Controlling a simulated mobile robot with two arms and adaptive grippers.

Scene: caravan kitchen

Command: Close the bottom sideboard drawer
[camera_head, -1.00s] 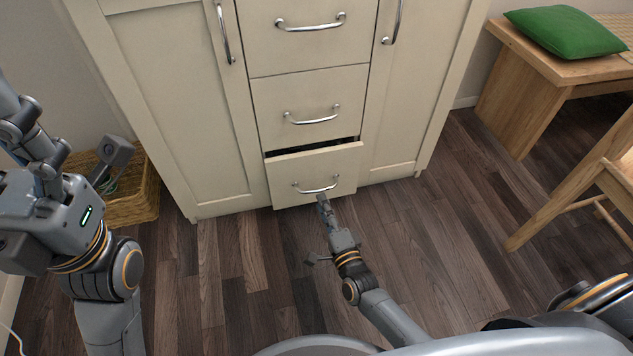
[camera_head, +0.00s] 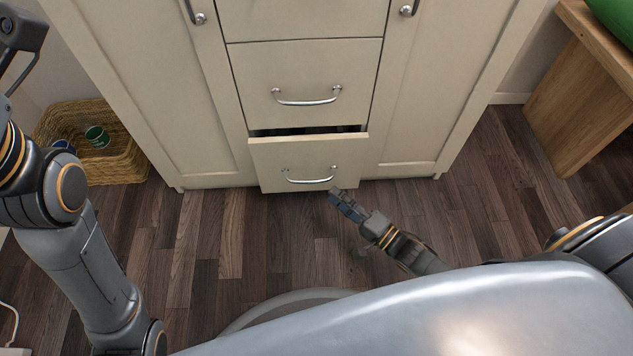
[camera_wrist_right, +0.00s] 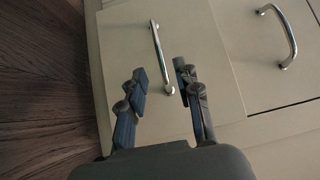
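The bottom drawer (camera_head: 285,160) of the cream sideboard stands a little way out, with a dark gap along its top edge in the head view. Its silver bar handle (camera_head: 308,180) also shows in the right wrist view (camera_wrist_right: 159,55). My right gripper (camera_head: 338,198) is just below the right end of this handle. In the right wrist view, its two fingers (camera_wrist_right: 160,84) are spread apart with nothing gripped, and one end of the handle appears between their tips. Whether they touch the drawer is unclear. My left arm is at the left edge; its fingers are not visible.
The drawer above (camera_head: 300,85) looks shut. A wicker basket (camera_head: 120,165) with a green can (camera_head: 97,136) stands on the floor left of the sideboard. A wooden bench (camera_head: 575,110) stands at the right. The floor (camera_head: 215,250) before the drawer is clear.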

